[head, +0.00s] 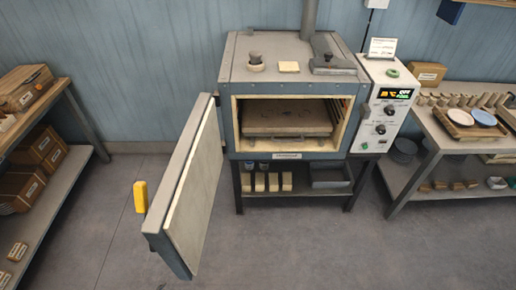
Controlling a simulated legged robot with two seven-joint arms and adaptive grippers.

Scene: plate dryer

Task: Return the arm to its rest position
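Neither of my grippers nor any part of my arms shows in the head view. The plate dryer (290,106) stands on a dark frame against the back wall. Its thick door (189,185) stands wide open toward me on the left side, with a yellow handle (140,196) on its outer face. Inside the chamber lies a flat grey-brown slab or shelf (287,121). The control panel (388,105) on the right has a lit display and dark knobs.
A left shelf unit (48,190) holds several brown boxes. A right bench (450,142) carries a wooden tray (457,124) with plates and several small cylinders. Small blocks (273,182) and a bin (329,177) sit under the dryer. The floor (330,250) in front is clear.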

